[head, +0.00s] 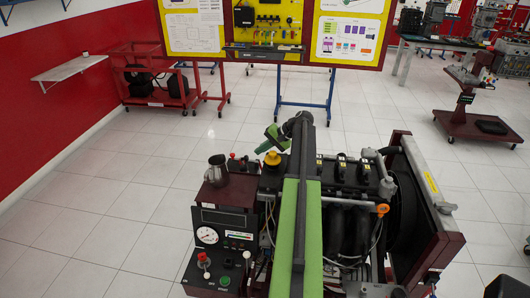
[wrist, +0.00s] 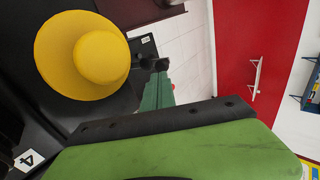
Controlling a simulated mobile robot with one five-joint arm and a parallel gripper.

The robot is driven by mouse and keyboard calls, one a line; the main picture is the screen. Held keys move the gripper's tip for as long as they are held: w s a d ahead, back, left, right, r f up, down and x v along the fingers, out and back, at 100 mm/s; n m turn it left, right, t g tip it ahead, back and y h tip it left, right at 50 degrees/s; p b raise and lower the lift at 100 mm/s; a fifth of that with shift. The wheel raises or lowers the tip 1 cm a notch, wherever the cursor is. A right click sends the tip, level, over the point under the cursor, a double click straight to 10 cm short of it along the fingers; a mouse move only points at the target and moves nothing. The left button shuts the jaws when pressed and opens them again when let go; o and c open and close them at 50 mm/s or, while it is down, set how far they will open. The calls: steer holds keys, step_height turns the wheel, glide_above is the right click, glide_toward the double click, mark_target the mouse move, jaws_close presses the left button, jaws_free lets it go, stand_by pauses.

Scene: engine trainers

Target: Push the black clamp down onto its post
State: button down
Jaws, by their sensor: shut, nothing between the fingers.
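My gripper (head: 262,149) is green and reaches out over the back left of the engine trainer, near the yellow cap (head: 272,158). In the wrist view my narrow green fingers (wrist: 155,75) end in dark tips set close together, shut and empty. The yellow cap (wrist: 92,55) is large at the left there, apart from the fingers. In the head view small red and dark parts stand left of the cap; a dark one (head: 245,161) may be the black clamp, but it is too small to tell. I cannot make out its post or whether it is seated.
A metal jug (head: 216,171) stands on the trainer's left box, above the control panel (head: 222,240) with a gauge. Black engine parts (head: 341,165) lie right of my arm, with the radiator frame (head: 425,195) beyond. The tiled floor to the left is clear.

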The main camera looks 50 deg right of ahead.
steer(key=b+x, duration=0.2)
steer(key=x, duration=0.2)
steer(key=shift+w+f, duration=0.15)
steer(key=shift+f, duration=0.05)
steer(key=shift+a, duration=0.1)
steer(key=shift+w+a+f+g+h+b, duration=0.4)
steer(key=shift+w+a+f+g+h, duration=0.5)
steer(key=shift+w+a+f+g, duration=1)
steer(key=shift+w+a+f+g+h+b, duration=0.45)
steer(key=shift+w+a+f+g+h, duration=0.7)
steer(key=shift+w, duration=1.45)
steer(key=shift+w+a+f+g+h+b, duration=0.4)
steer(key=shift+w+a+f+g+h, duration=0.45)
steer(key=shift+w+f+g, duration=1.05)
steer(key=shift+w+a+r+t, duration=0.2)
steer(key=shift+w+a+t, duration=0.1)
steer(key=shift+t, duration=0.25)
